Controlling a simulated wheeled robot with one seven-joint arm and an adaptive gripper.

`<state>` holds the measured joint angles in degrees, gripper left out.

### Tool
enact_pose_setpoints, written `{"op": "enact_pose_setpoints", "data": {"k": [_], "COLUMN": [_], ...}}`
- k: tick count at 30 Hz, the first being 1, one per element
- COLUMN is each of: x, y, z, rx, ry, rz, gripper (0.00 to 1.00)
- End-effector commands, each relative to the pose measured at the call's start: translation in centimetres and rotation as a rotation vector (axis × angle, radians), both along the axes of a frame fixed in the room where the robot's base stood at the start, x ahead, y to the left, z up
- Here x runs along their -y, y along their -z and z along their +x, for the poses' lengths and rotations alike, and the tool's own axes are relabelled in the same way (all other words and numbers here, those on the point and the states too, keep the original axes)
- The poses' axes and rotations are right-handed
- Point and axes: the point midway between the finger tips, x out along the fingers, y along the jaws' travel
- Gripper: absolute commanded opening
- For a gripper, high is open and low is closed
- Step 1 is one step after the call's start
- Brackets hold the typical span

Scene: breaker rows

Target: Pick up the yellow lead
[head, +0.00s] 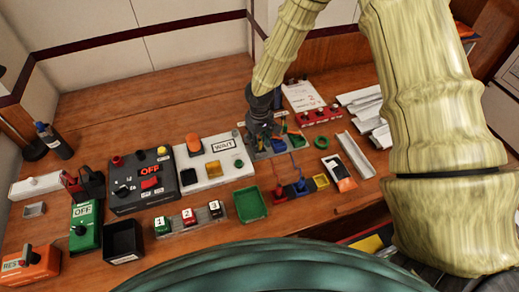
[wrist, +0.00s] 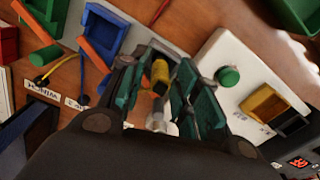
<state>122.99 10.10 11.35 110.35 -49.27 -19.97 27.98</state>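My gripper (wrist: 158,88) points down with its teal fingers apart in the wrist view. A yellow piece with a dark end, likely the yellow lead (wrist: 160,74), shows in the gap between the fingers. A strip of wood shows beside it, and I see no clear grip on it. A pale grey part lies below it in the picture. In the head view my gripper (head: 262,142) is over the bench, right of the white WAIT panel (head: 214,160); it hides the yellow piece there.
The white panel's green button (wrist: 228,76) and amber switch (wrist: 268,104) are close to my right finger. A blue holder (wrist: 103,28) is at the upper left. A green tray (head: 250,204) sits near the bench's front.

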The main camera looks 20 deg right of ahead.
Motion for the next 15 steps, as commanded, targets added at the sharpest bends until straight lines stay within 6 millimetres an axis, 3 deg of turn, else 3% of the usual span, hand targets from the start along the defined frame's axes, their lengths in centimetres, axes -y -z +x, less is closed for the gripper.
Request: {"op": "enact_pose_setpoints", "data": {"k": [1,4,15], "x": [0.0,0.0,0.0], "y": [0.0,-0.01,-0.09], "z": [0.0,-0.01,0.01], "rx": [0.0,0.0,0.0], "ry": [0.0,0.0,0.0], "rz": [0.0,0.0,0.0], "gripper": [0.17,0.0,0.0]}}
